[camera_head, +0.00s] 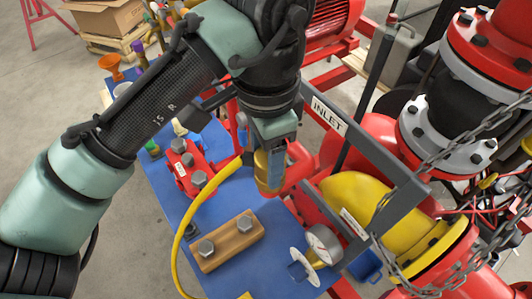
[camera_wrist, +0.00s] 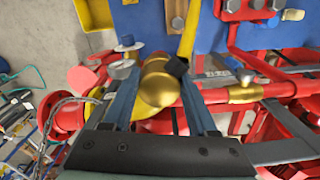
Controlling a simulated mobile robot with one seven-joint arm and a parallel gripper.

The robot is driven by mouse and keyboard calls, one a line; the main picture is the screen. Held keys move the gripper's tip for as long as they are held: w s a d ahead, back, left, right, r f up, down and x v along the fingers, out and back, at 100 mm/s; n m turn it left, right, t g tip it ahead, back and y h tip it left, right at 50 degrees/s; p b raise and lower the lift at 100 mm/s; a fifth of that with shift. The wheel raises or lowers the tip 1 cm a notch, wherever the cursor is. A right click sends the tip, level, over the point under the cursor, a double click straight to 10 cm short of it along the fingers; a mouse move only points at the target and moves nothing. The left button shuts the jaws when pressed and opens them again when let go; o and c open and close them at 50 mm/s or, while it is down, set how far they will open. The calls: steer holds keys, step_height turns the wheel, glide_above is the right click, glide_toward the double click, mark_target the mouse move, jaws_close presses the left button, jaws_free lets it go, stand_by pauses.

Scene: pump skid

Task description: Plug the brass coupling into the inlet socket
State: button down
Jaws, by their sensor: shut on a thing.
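The brass coupling (camera_head: 262,172) is held between the fingers of my gripper (camera_head: 270,165), above the blue bench top. In the wrist view the rounded brass end of the coupling (camera_wrist: 158,88) sits between the two blue-grey fingers of my gripper (camera_wrist: 162,78). A yellow hose (camera_head: 205,199) runs from the coupling down to the left and front; it also shows in the wrist view (camera_wrist: 188,35). A white INLET label (camera_head: 328,115) is on the grey bar just right of my gripper. I cannot make out the inlet socket itself in the head view.
A wooden block with two bolts (camera_head: 231,241) and a red bolted part (camera_head: 186,167) are on the blue bench (camera_head: 178,215). The grey frame bar (camera_head: 375,155), a yellow elbow (camera_head: 365,205), a gauge (camera_head: 323,243) and a hanging chain (camera_head: 450,150) crowd the right.

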steer(key=shift+c, duration=0.5)
jaws_free()
step_height(320, 180, up, 13)
steer(key=b, duration=0.1)
stand_by(0.4)
